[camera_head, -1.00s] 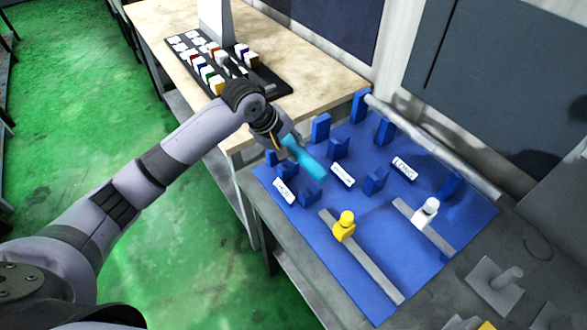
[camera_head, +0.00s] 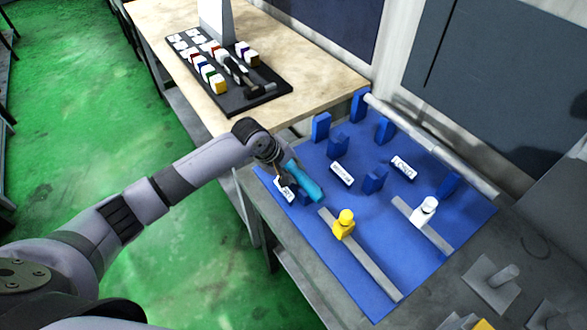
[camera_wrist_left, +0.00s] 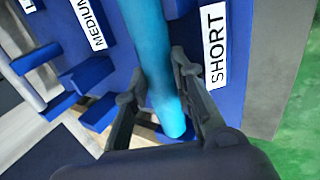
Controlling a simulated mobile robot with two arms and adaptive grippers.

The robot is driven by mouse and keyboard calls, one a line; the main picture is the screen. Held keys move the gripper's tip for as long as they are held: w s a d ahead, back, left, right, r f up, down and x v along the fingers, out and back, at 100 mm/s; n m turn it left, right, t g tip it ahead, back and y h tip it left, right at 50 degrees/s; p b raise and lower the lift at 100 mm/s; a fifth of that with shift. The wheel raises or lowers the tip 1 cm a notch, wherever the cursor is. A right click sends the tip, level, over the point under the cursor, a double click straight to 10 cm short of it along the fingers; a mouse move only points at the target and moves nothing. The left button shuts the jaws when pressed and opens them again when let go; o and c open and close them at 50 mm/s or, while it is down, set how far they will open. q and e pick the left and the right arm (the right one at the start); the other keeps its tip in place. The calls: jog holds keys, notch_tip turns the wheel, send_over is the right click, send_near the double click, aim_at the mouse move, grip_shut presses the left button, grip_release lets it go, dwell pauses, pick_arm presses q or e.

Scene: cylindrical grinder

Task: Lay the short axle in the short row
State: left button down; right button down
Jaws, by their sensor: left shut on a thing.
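The cyan axle (camera_head: 307,182) is held at the near left part of the blue board (camera_head: 330,262). My left gripper (camera_head: 284,175) is shut on it; the wrist view shows the fingers (camera_wrist_left: 152,100) on both sides of the axle (camera_wrist_left: 150,50). The SHORT label (camera_wrist_left: 214,45) lies just right of the axle in the wrist view, and it shows partly behind the gripper in the head view (camera_head: 284,191). A blue post (camera_head: 304,198) of this row shows beside the axle. The gripper hides the other post, and I cannot tell whether the axle touches them. My right gripper is not in view.
Other blue posts (camera_head: 375,180) stand behind, by the MEDIUM label (camera_head: 341,174) and LONG label (camera_head: 403,167). A yellow piece (camera_head: 344,224) and a white piece (camera_head: 426,210) sit on grey rails. A black tray (camera_head: 262,98) lies on the wooden table.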

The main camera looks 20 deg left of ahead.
pick_arm(q)
jog(key=shift+f, duration=0.1)
jog(key=c, duration=1.4)
grip_release()
jog(key=shift+o, duration=0.2)
jog(key=shift+f, duration=0.1)
jog(key=shift+s+r, duration=0.1)
jog(key=shift+r, duration=0.4)
jog(key=b+v, duration=0.1)
jog(key=v, duration=1)
jog(key=shift+a+r, duration=0.2)
jog(key=shift+r, duration=0.05)
